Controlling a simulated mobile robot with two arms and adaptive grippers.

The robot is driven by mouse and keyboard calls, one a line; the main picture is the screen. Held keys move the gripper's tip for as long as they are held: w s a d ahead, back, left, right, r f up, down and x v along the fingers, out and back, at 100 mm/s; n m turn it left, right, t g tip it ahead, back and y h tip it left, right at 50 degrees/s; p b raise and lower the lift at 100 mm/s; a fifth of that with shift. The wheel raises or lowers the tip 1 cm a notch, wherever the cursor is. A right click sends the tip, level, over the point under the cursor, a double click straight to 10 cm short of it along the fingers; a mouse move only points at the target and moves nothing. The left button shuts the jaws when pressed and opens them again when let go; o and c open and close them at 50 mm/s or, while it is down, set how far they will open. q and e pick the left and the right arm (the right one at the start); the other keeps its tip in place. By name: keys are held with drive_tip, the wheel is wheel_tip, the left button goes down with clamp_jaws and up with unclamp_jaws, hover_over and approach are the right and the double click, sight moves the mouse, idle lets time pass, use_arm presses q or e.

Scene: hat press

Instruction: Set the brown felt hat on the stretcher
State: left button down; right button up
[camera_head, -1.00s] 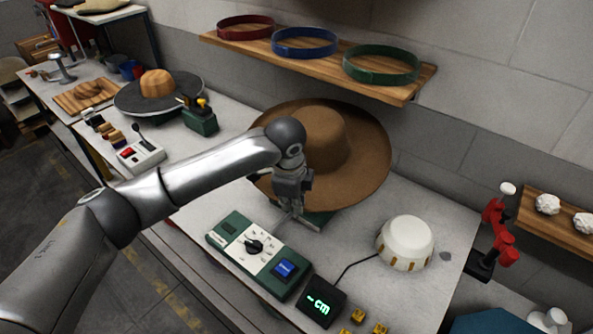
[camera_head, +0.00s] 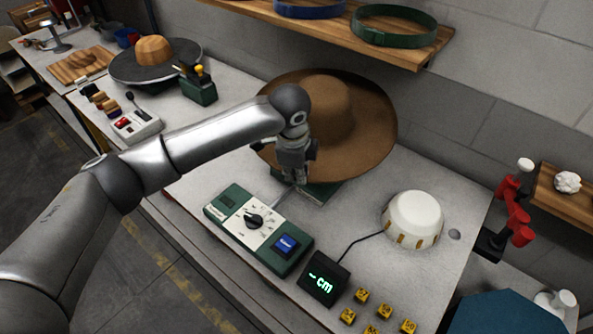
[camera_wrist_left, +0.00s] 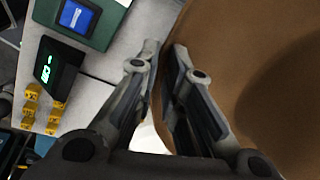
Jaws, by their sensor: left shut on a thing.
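The brown felt hat (camera_head: 342,110), with a tall crown and a wide brim, rests above a dark green base (camera_head: 318,193) near the wall. My left gripper (camera_head: 296,180) is at the front edge of its brim. In the left wrist view my left gripper (camera_wrist_left: 164,52) is shut on the brim, and the brown felt (camera_wrist_left: 245,60) fills the right side. The stretcher (camera_head: 413,216), a white dome with gold segments around its foot, stands bare to the right of the hat. My right gripper is not in view.
A green control box (camera_head: 258,230) with a dial and blue button lies in front of the hat. A black "- cm" display (camera_head: 323,279) is wired to the stretcher. Yellow number blocks (camera_head: 361,296) lie nearby. A wooden shelf (camera_head: 330,35) with coloured bands hangs above.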

use_arm(q)
drive_tip(key=shift+f+b, duration=0.3)
drive_tip(key=shift+f, duration=0.2)
drive_tip(key=shift+f+b, duration=0.3)
drive_tip(key=shift+b, duration=0.05)
wheel_tip(320, 180, down, 8)
drive_tip(key=b, duration=0.4)
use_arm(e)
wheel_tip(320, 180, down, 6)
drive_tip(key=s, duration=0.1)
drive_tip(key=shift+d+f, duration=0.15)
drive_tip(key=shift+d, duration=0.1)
use_arm(q)
drive_tip(key=shift+f, duration=0.65)
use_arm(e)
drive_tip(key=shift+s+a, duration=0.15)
use_arm(q)
drive_tip(key=shift+f, duration=0.85)
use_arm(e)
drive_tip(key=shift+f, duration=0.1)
use_arm(q)
drive_tip(key=c, duration=1.5)
unclamp_jaws()
